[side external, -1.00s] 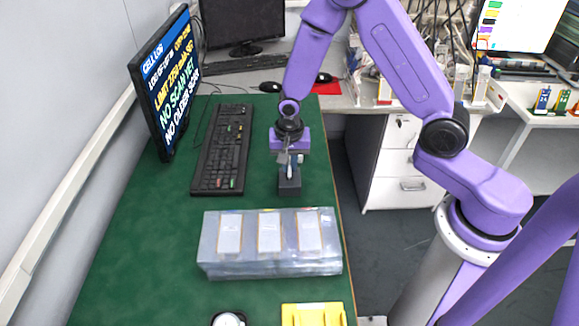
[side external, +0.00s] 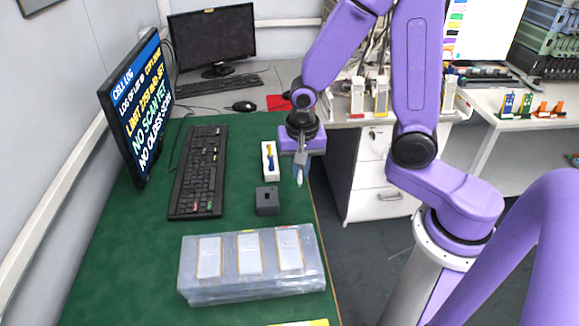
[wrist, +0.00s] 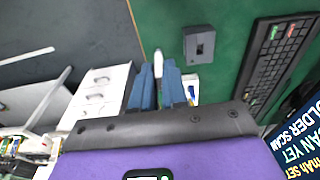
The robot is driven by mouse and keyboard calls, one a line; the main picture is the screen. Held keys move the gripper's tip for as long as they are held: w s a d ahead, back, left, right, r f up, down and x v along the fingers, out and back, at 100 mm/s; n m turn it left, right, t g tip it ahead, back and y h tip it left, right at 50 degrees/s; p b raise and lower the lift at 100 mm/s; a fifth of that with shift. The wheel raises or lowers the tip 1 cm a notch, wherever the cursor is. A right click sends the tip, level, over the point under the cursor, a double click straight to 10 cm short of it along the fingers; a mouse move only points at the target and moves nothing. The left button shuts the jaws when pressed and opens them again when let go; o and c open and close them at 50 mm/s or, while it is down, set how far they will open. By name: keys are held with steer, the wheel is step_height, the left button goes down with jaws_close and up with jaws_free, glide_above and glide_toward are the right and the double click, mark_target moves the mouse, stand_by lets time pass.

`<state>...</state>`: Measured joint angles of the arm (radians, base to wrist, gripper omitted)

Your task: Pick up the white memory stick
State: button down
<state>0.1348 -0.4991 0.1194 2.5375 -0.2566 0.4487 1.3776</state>
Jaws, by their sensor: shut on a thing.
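My gripper (side external: 299,165) is shut on the white memory stick (side external: 299,178), which points down below the fingers. It hangs above the right edge of the green table, clear of the small dark block (side external: 267,203). In the wrist view the stick's white end (wrist: 158,60) shows between the two blue fingers; the rest of it is hidden by them. The dark block (wrist: 199,44) with a slot in its top stands apart from the stick in that view.
A white holder (side external: 270,162) with a blue and yellow item stands behind the block. A keyboard (side external: 198,172) lies left, beside a monitor (side external: 138,110). A clear case (side external: 252,283) with several pale pouch cells lies in front. White drawers (side external: 383,190) stand beyond the table edge.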

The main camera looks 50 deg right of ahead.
steer(key=shift+s+d+r, duration=0.1)
steer(key=shift+s+r, duration=0.2)
steer(key=shift+s, duration=0.4)
steer(key=shift+s+d+r, duration=0.1)
steer(key=shift+s+r, duration=0.2)
steer(key=shift+s, duration=0.35)
steer(key=shift+s+d+r, duration=0.1)
steer(key=shift+s+r, duration=0.2)
steer(key=shift+s, duration=0.4)
